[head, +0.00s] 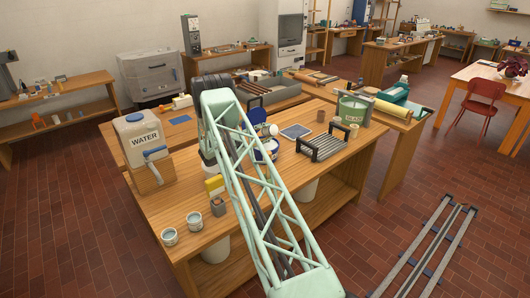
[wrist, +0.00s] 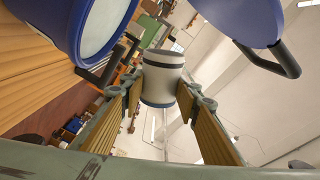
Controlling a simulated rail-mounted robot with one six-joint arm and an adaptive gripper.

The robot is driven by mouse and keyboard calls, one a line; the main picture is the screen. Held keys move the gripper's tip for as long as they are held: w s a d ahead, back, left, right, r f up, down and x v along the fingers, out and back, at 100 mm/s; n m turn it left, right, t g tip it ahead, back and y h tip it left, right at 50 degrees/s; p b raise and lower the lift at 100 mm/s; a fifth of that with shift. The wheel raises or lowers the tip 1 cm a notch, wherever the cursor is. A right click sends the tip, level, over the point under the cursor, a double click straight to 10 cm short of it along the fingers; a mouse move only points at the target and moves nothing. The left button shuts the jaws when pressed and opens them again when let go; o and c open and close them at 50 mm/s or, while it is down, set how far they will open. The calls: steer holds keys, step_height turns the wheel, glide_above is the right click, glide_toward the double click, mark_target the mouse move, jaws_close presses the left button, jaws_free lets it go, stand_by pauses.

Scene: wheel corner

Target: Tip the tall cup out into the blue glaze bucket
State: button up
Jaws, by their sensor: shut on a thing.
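My gripper (wrist: 160,95) is shut on the tall cup (wrist: 163,80), a pale grey-white cup with dark blue bands, seen between the fingertips in the wrist view. The room appears rolled there, so the cup looks tilted well away from upright. Its mouth and contents are not clear. The blue glaze bucket (wrist: 75,28) is close by at the upper left, with a pale inside showing. In the head view the blue bucket (head: 272,154) stands on the bench, partly behind my green lattice arm.
A blue lid-like disc with a dark handle (wrist: 235,30) is close at the upper right. Bare wood lies around the pots.

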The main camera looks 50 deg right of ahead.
steer(key=shift+w+d+r+n+p, duration=0.1)
steer(key=shift+w+r+n+p, duration=0.15)
steer(key=shift+n, duration=0.55)
steer(key=shift+w+a+r+n+p, duration=0.1)
steer(key=shift+r+n+p, duration=0.25)
steer(key=shift+n, duration=0.45)
steer(key=shift+w+d+r+n+p, duration=0.1)
steer(key=shift+w+r+n+p, duration=0.2)
steer(key=shift+n, duration=0.5)
stand_by(1.5)
steer(key=shift+s+f, duration=0.15)
steer(key=shift+f, duration=0.05)
stand_by(0.7)
steer(key=shift+s+f+m+b, duration=0.25)
steer(key=shift+m+b, duration=0.1)
steer(key=shift+m, duration=0.5)
steer(key=shift+s+f+m+b, duration=0.1)
steer(key=shift+f+m+b, duration=0.2)
steer(key=shift+m, duration=0.5)
steer(key=shift+s+f+m+b, duration=0.2)
steer(key=shift+m+b, duration=0.15)
steer(key=shift+m, duration=0.5)
